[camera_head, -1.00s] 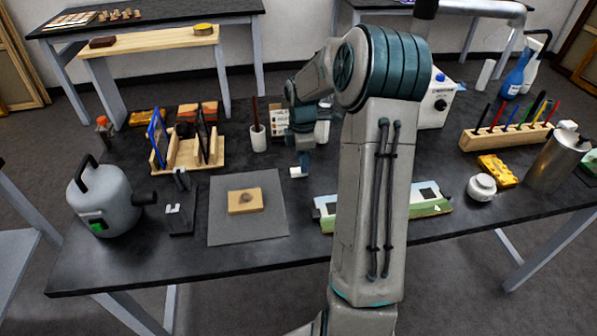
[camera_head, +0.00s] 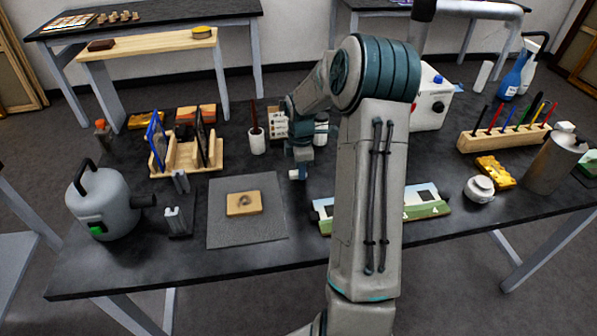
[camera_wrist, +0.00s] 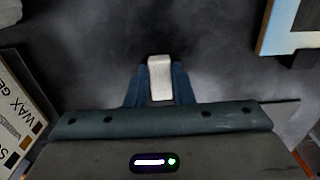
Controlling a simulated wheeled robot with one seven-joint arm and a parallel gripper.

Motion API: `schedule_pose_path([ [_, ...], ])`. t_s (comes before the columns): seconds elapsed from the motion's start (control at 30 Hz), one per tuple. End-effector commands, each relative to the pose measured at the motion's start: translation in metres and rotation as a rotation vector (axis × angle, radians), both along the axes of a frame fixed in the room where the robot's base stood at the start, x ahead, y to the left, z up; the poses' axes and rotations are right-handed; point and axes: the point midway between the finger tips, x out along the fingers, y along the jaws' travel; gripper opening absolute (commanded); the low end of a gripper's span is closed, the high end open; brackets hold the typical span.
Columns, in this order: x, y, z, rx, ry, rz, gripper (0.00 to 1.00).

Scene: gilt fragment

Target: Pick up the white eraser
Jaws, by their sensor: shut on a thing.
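The white eraser (camera_wrist: 160,78) is a small pale block between the two blue fingers of my gripper (camera_wrist: 158,88) in the wrist view. My gripper is shut on it, with the eraser's end sticking out past the fingertips. In the head view my gripper (camera_head: 301,165) points down over the black table, and a small white part of the eraser (camera_head: 294,174) shows at its tips. I cannot tell how far it is above the table top.
A grey mat (camera_head: 245,235) with a tan block (camera_head: 243,203) lies left of my gripper. A picture panel (camera_head: 425,203) lies to the right, partly behind my arm. A white cup (camera_head: 257,142) with a brush and a printed box (camera_head: 278,122) stand close behind. Bare table lies in front.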

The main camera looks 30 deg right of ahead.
Motion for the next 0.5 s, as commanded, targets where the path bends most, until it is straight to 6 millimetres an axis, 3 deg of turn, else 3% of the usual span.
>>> schedule_pose_path([
  [0.17, 0.001, 0.0, 0.01, -0.001, -0.004, -0.001, 0.0],
  [0.37, 0.001, -0.001, 0.042, -0.003, -0.005, -0.001, 0.0],
  [0.5, -0.016, -0.03, 0.059, -0.003, -0.003, -0.008, 0.0],
])
